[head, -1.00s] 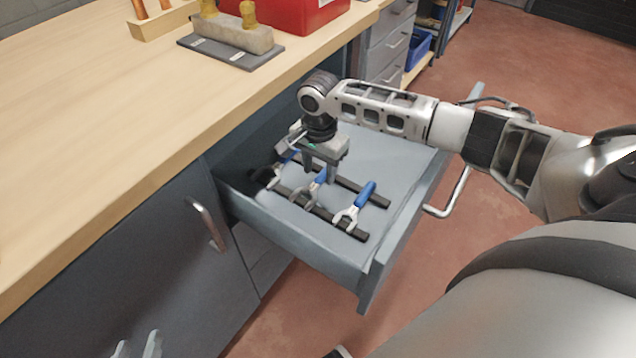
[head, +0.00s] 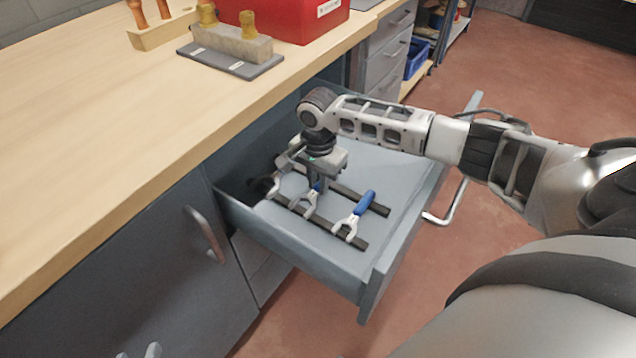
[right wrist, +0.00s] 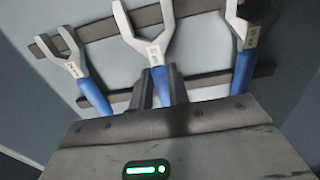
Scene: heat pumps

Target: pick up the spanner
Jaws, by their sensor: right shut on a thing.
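The spanner (head: 306,203) between two others has a grey open-ended head and a blue handle. It lies across dark strips in the open drawer (head: 318,269). My right gripper (head: 318,186) is over it, pointing down, shut on its blue handle. In the right wrist view the fingers (right wrist: 161,86) stand either side of the handle, and the spanner's forked head (right wrist: 146,46) points away from me. It still appears to lie on the strips. Two grey tips of my left gripper (head: 138,354) just show at the bottom left edge, apart, with nothing seen between them.
Similar spanners lie on either side, one to the right (head: 354,217) and one to the left (head: 273,181), partly in shadow. The wooden worktop (head: 120,130) overhangs the drawer's back. It carries a red box (head: 290,20) and a grey block on a plate (head: 232,45).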

